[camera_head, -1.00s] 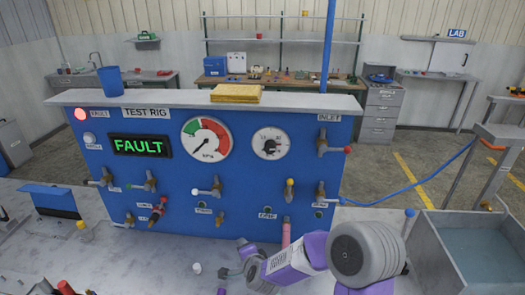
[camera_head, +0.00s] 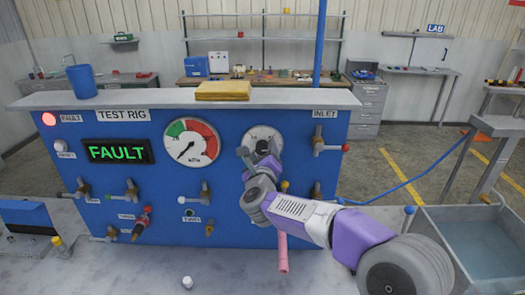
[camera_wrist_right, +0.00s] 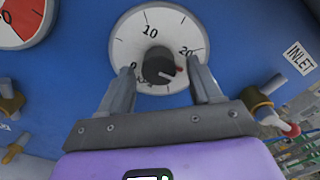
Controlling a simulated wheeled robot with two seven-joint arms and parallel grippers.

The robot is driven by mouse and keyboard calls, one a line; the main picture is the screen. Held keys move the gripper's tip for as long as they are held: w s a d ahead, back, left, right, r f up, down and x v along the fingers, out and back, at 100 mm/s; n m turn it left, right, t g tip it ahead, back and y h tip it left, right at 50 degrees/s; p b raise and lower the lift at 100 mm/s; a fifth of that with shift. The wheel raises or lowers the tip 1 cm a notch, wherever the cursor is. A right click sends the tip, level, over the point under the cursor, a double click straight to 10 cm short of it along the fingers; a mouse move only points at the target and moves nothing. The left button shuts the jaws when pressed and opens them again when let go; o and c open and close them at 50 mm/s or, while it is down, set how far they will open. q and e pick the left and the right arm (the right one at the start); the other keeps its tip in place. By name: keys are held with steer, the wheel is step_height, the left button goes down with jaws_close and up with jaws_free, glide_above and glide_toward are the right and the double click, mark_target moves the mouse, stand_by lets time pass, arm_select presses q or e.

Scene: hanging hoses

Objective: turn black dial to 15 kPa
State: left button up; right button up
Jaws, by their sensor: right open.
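The black dial (camera_wrist_right: 158,66) is a round knob on a white scale plate marked 0, 10 and 20. Its small pale-and-red mark points to the right and slightly down, below the 20. In the head view the scale plate (camera_head: 262,132) is partly hidden behind my right gripper (camera_head: 259,154). In the wrist view my right gripper (camera_wrist_right: 162,74) is open, with one finger on each side of the knob and gaps between. The kPa gauge (camera_head: 191,143) is left of the dial, its needle pointing down-left. My left gripper is out of view.
The blue test rig panel (camera_head: 230,200) carries several valves and a green FAULT display (camera_head: 118,151). A red lamp (camera_head: 49,119) is lit. An inlet valve (camera_head: 319,146) sticks out right of the dial. A yellow stack (camera_head: 223,90) and blue cup (camera_head: 81,82) stand on top.

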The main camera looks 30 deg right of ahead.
steer(key=shift+w+d, duration=0.3)
steer(key=shift+w, duration=0.15)
steer(key=shift+c, duration=0.3)
steer(key=c, duration=1)
steer(key=shift+n, duration=0.3)
